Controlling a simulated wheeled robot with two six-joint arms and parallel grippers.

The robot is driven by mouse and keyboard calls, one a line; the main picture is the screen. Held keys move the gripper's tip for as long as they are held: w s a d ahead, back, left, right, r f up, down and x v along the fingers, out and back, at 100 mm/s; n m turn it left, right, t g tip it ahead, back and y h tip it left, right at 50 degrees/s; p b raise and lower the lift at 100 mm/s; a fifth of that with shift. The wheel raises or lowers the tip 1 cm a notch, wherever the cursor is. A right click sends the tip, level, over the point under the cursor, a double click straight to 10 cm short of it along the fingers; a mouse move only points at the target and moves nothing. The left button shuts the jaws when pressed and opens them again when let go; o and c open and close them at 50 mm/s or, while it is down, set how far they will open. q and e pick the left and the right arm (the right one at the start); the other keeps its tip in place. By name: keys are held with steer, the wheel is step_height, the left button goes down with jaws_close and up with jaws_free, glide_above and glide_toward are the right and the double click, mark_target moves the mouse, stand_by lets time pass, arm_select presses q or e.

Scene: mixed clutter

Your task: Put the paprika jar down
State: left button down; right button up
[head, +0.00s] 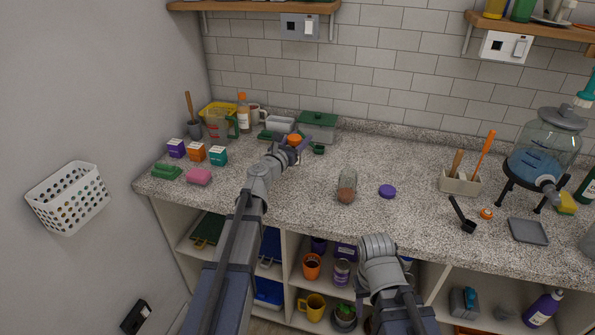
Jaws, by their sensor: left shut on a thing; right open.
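My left gripper (299,148) is shut on what I take to be the paprika jar (294,139), over the back left part of the counter. Only the jar's orange top shows clearly; my gripper and arm hide its lower part. I cannot tell whether its base touches the counter. My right gripper (360,287) is low at the counter's front edge, mostly hidden behind my own wrist. It is open, and I see nothing held in it.
A green-lidded container (318,120) and a white tub (280,124) are close behind my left gripper. Bare counter (415,165) lies right of centre.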

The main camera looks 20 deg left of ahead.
arm_select(q)
steer(key=shift+f+b, duration=3.75)
steer(key=shift+f, duration=0.55)
steer(key=shift+f, duration=0.15)
steer(key=shift+c, duration=1.4)
jaws_free()
steer(key=shift+r, duration=0.3)
steer(key=v, duration=1.2)
steer(key=shift+f, duration=0.1)
